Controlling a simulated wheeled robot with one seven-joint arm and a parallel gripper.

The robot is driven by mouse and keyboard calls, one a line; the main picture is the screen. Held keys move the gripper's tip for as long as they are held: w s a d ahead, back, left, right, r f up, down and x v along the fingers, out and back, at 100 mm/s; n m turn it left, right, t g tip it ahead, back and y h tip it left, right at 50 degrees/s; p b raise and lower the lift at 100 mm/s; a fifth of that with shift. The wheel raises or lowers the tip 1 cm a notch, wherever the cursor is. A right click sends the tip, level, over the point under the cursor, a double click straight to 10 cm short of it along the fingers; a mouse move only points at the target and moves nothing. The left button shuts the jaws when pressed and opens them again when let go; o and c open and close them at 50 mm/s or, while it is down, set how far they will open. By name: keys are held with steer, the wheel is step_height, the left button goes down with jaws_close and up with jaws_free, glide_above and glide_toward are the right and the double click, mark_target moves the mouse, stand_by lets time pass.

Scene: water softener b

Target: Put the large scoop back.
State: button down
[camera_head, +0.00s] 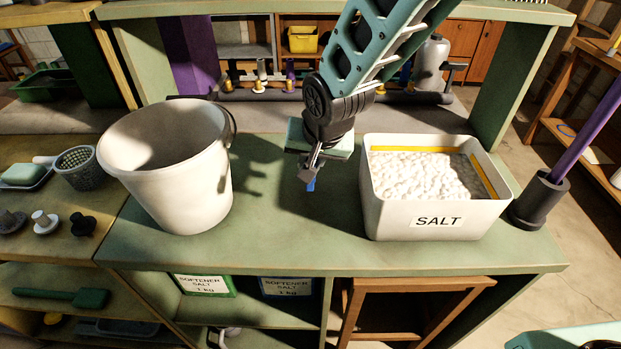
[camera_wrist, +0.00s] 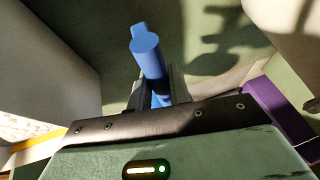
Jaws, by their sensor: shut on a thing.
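My gripper (camera_head: 313,172) hangs above the green bench between the white bucket and the salt box, pointing down. It is shut on a blue object (camera_head: 311,186), of which only a small tip shows below the fingers. In the wrist view the fingers (camera_wrist: 160,90) close around this blue object (camera_wrist: 147,52), which looks like a thick round bar with a narrower end. It may be a scoop's handle, but I see no scoop bowl. The white salt box (camera_head: 418,222), labelled SALT, stands right of my gripper, full of white salt (camera_head: 425,175) with yellow strips along its inner walls.
The large white bucket (camera_head: 185,185) stands left on the green bench (camera_head: 290,245). A grey holder (camera_head: 540,198) with a purple pole stands beyond the bench's right end. A grey mesh cup (camera_head: 77,168) and small knobs sit at left. The bench between bucket and box is clear.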

step_height(320, 180, down, 8)
steer(key=shift+r+p, duration=0.2)
steer(key=shift+p, duration=0.3)
steer(key=shift+s+f, duration=0.1)
steer(key=c, duration=1.3)
jaws_free()
steer(key=v, duration=1.2)
steer(key=s+d+r+n+g, duration=0.1)
steer(key=s+d+n, duration=0.2)
steer(key=s, duration=0.4)
steer(key=s+d+r+n+g+h, duration=0.1)
steer(key=s+d+r+n+g, duration=0.1)
steer(key=s+d, duration=0.2)
steer(key=s+d+r+n+g, duration=0.1)
steer(key=s+d+r+n, duration=0.1)
steer(key=s, duration=0.8)
steer(key=shift+d+n+g+b, duration=0.35)
steer(key=shift+d+n, duration=0.45)
steer(key=shift+d, duration=0.4)
steer(key=shift+r, duration=0.1)
